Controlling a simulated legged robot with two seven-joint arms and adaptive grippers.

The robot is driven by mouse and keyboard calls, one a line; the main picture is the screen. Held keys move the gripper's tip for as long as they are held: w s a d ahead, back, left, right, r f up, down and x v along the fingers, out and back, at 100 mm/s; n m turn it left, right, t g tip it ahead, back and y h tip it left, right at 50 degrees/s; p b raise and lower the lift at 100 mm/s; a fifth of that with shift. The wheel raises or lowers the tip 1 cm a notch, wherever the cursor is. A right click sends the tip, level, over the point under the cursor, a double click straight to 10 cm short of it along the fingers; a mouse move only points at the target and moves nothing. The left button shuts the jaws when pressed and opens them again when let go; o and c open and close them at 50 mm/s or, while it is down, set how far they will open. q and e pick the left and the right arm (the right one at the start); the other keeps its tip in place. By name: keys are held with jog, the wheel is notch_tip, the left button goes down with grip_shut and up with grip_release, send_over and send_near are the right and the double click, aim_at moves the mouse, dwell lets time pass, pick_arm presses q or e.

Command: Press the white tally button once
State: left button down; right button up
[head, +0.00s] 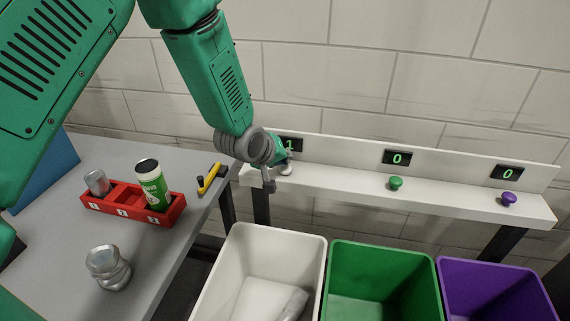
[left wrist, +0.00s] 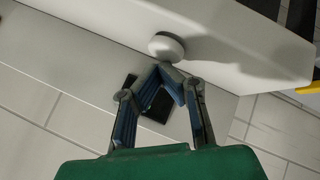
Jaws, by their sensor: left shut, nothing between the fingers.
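The white tally button (head: 286,169) sits on the left part of the white shelf (head: 330,185). In the left wrist view the button (left wrist: 166,45) is a round white knob just beyond my fingertips. My left gripper (head: 282,157) is shut and empty at the button, partly hiding it; its fingertips (left wrist: 162,72) meet in the wrist view. I cannot tell whether they touch the button. The counter (head: 291,145) behind reads 1, partly hidden by my gripper. My right gripper is not in view.
Green (head: 395,183) and purple (head: 509,198) buttons stand farther right, their counters reading 0. White (head: 236,240), green (head: 385,248) and purple (head: 490,264) bins stand in front. The grey table (head: 180,240) holds a red rack (head: 170,215) with cans.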

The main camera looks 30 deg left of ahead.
aim_at(285, 167)
pick_arm(q)
jog(key=shift+d, duration=0.25)
jog(key=shift+d+r+p, duration=0.1)
jog(key=shift+r+p, duration=0.95)
jog(key=shift+r, duration=0.25)
notch_tip(285, 167, up, 5)
jog(key=p, duration=0.4)
dwell(0.5)
